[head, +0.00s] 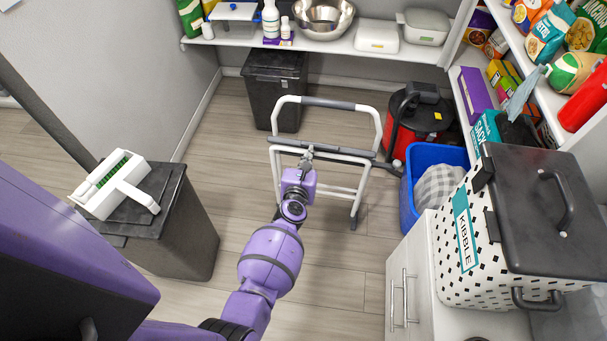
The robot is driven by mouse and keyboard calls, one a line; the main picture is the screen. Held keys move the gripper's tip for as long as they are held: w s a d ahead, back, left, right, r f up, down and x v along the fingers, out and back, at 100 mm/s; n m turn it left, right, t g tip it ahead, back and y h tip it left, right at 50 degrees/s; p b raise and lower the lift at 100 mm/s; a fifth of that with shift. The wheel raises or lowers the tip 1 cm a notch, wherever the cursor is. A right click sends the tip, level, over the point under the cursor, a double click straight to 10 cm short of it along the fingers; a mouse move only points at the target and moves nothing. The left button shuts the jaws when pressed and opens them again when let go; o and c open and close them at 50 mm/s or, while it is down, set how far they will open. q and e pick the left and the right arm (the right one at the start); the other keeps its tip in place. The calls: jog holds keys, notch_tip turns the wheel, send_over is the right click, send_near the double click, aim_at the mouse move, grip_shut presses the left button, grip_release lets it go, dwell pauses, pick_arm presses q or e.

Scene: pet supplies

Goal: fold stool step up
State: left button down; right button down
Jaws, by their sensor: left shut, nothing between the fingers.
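The step stool (377,130) stands on the floor in the middle of the head view, with a white tube frame and a grey grip on its top bar. Its step (345,151) shows as a narrow, dark-edged strip across the frame, so its exact tilt is hard to tell. My left gripper (307,154) is shut and empty, at the step's near edge, left of its middle. I cannot tell whether it touches the step. My left forearm hides part of the stool's lower left side. My right gripper is not in view.
A dark bin (274,88) stands behind the stool on the left, and a red vacuum (415,122) behind right. A blue tub (430,160) and kibble container (455,240) are at the right. Another dark bin (185,235) stands at left. Floor between (340,265) is clear.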

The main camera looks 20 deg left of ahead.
pick_arm(q)
jog(key=w+r+p, duration=0.1)
jog(key=w+r, duration=0.1)
jog(key=w, duration=0.1)
jog(key=w+a+r, duration=0.1)
jog(key=w+r, duration=0.2)
jog(key=shift+a+r+p, duration=0.1)
jog(key=shift+p, duration=0.25)
jog(key=shift+w+a+r, duration=0.4)
jog(key=shift+w+r, duration=0.05)
jog(key=shift+w, duration=1.15)
jog(key=shift+w+a+r, duration=0.4)
jog(key=shift+w+a, duration=0.05)
jog(key=shift+w, duration=1.1)
jog(key=shift+w+a+r, duration=0.4)
jog(key=shift+w+r, duration=0.05)
jog(key=shift+w, duration=1.15)
jog(key=shift+s+d, duration=0.1)
